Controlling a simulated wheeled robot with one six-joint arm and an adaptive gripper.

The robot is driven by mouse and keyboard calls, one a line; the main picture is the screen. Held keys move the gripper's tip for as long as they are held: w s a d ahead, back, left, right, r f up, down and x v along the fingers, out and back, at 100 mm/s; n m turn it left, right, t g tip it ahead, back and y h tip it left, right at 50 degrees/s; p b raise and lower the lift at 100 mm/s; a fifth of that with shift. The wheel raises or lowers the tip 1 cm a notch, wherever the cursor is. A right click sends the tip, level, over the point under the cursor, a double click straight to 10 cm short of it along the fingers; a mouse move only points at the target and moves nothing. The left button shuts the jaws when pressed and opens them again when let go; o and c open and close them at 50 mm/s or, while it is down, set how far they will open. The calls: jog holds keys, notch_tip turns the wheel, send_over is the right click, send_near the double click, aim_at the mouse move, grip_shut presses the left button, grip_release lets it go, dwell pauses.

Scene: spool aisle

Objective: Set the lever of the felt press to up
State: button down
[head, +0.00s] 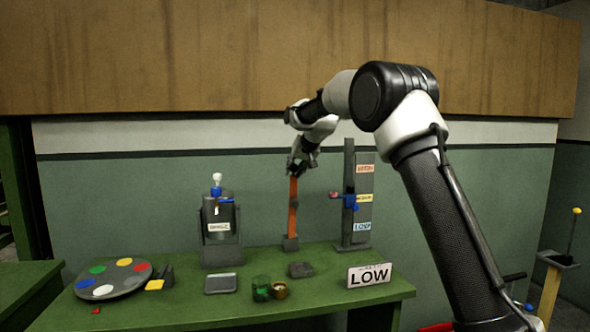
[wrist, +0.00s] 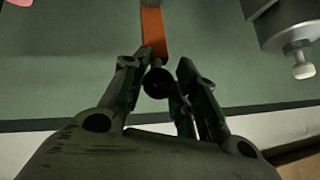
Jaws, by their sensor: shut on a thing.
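An orange bar (head: 292,212) stands upright on a small dark base (head: 290,243) on the green table; it appears to be the lever of the felt press. In the wrist view the orange bar (wrist: 153,32) runs from the top edge to a round black knob (wrist: 156,83) at its end. My gripper (head: 298,168) is at the top of the bar. In the wrist view my gripper's fingers (wrist: 166,72) are closed on either side of the knob. In the head view the gripper hides the knob.
Left of the bar stands a grey machine (head: 221,242) with a white knob. Right of it is a tall grey post (head: 349,200) with labels and a blue slider. A LOW sign (head: 369,275), jars (head: 261,288), trays (head: 220,283) and a disc (head: 113,279) with coloured spots share the table.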

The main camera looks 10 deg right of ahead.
jog(key=shift+f, duration=0.55)
jog(key=c, duration=1.1)
grip_release()
jog(key=shift+r, duration=0.1)
jog(key=shift+r, duration=0.1)
jog(key=shift+r, duration=0.15)
jog(key=v, duration=1.1)
jog(key=shift+s, duration=0.3)
jog(key=shift+d+r, duration=0.1)
jog(key=shift+r, duration=0.05)
